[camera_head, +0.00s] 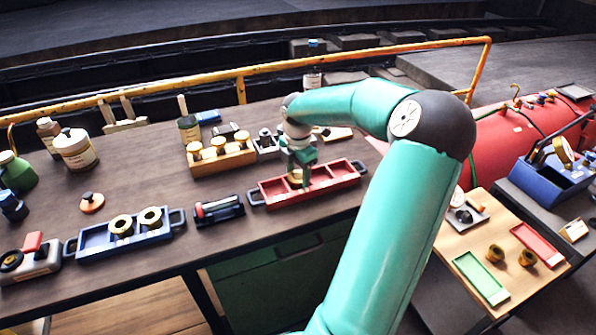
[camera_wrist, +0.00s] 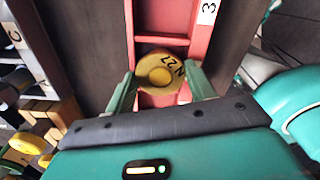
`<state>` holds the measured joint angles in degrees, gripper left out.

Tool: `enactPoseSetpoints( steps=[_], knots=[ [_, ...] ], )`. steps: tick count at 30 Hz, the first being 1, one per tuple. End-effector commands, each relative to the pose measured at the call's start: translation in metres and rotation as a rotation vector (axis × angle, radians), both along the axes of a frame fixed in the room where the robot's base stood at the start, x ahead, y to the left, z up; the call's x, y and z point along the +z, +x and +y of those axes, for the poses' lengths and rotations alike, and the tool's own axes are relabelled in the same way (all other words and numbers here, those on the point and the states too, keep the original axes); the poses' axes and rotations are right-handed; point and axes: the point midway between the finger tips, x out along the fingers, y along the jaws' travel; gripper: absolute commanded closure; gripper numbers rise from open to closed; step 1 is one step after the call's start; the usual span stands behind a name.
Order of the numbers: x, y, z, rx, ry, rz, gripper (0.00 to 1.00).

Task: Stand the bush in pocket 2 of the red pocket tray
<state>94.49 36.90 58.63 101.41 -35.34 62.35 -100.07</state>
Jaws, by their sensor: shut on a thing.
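My gripper (camera_head: 298,169) points down over the red pocket tray (camera_head: 318,192) on the dark bench. It is shut on a brass bush (camera_head: 294,178).
A blue tray (camera_head: 98,243) holding two brass bushes stands left on the bench. A wooden block (camera_head: 222,163) with brass pieces stands behind. A side table (camera_head: 462,239) at right holds small trays and brass parts.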

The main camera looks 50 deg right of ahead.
Motion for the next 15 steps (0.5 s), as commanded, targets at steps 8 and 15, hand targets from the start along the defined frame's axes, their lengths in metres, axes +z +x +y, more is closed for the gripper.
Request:
enactPoseSetpoints(
  steps=[8, 15],
  knots=[
    [-0.0031, -0.0001, -0.0002, 0.000, 0.000, 0.000, 0.30],
    [-0.0031, -0.0001, -0.0002, 0.000, 0.000, 0.000, 0.20]
  ],
)
